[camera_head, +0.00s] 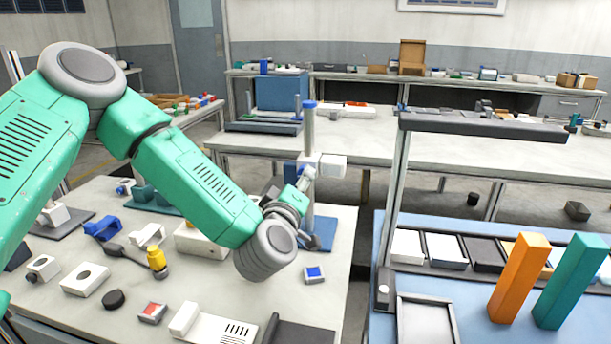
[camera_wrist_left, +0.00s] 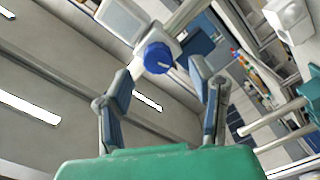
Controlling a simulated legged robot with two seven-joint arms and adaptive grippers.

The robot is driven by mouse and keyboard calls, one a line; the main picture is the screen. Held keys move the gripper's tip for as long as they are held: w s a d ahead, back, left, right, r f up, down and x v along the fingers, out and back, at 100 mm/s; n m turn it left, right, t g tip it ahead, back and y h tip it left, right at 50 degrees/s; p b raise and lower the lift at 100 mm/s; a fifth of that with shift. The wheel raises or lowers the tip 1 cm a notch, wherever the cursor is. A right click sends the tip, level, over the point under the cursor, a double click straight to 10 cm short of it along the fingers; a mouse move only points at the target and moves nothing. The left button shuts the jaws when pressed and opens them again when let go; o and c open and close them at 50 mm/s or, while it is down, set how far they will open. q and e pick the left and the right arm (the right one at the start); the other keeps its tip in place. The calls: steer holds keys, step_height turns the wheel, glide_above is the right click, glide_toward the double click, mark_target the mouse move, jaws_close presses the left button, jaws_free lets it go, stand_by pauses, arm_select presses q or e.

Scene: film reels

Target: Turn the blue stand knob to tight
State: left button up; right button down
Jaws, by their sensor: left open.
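The blue knob (camera_wrist_left: 158,57) shows in the left wrist view, on the white block (camera_wrist_left: 108,18) of the stand. It has a dark pointer mark at its right. My left gripper (camera_wrist_left: 164,78) is open, with one finger on each side of the knob's line. The knob lies just ahead of the fingertips, and I cannot tell whether they touch it. In the head view the stand's grey pole (camera_head: 308,130) stands upright with a blue cap, and my left gripper (camera_head: 304,180) is beside the white head (camera_head: 332,166). The knob is not clear there. My right gripper is not in view.
At right, a blue-topped bench (camera_head: 470,325) carries an orange block (camera_head: 518,278) and a teal block (camera_head: 570,282). A long white table is behind.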

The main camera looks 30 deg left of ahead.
mark_target(299, 176)
arm_select(q)
steer(key=w+a, duration=0.1)
steer(key=w, duration=0.1)
steer(key=shift+w+a+f, duration=0.1)
steer(key=shift+w+a, duration=0.2)
steer(key=shift+a, duration=0.05)
steer(key=shift+w, duration=0.35)
steer(key=shift+w+d, duration=0.15)
steer(key=shift+w, duration=0.05)
steer(key=shift+w+d+r, duration=0.1)
steer(key=shift+d+r, duration=0.15)
steer(key=shift+d, duration=0.45)
steer(key=shift+a, duration=0.2)
steer(key=c, duration=1)
steer(key=shift+a+f, duration=0.1)
steer(key=shift+a, duration=0.25)
jaws_close()
steer(key=shift+c, duration=0.6)
jaws_free()
steer(key=shift+d, duration=0.15)
